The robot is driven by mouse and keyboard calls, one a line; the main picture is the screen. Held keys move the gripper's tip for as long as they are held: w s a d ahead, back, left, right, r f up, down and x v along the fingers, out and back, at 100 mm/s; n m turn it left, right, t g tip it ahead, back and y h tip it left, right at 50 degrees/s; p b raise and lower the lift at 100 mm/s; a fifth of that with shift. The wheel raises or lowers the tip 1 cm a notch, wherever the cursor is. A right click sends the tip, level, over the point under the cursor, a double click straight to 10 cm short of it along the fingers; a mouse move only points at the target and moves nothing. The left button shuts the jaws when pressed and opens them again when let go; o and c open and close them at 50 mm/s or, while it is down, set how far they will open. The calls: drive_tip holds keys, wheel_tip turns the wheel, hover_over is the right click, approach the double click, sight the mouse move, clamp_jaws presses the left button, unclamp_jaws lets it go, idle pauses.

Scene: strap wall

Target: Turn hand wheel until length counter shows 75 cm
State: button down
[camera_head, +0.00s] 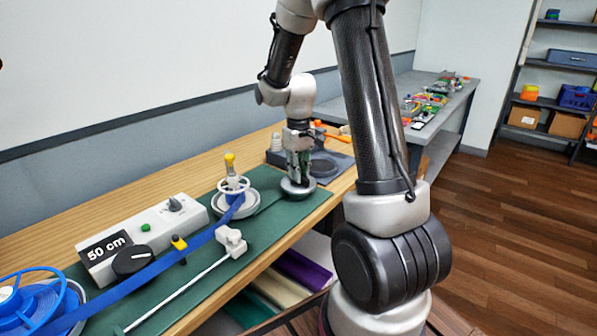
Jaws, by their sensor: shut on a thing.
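The length counter (107,245) is a dark display at the left end of a white box and reads 50 cm. My gripper (299,180) points down and is shut at the top of a low silver disc (298,189), which seems to be the hand wheel. The fingers hide the part they hold. Left of it, a white spoked spool (232,184) with a yellow-topped post stands on a round grey base. A blue strap (165,263) runs from a blue reel (40,298) at the lower left to this spool.
The white box (160,225) carries a black knob (132,260), a green button and a small switch. A white block with a rod (230,241) lies near the front edge. A grey tray (325,163) stands behind my gripper. The green mat (205,258) has bare patches.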

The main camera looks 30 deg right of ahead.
drive_tip(key=m, duration=0.4)
drive_tip(key=c, duration=1.4)
unclamp_jaws()
drive_tip(key=shift+c, duration=0.2)
wheel_tip(320, 180, up, 12)
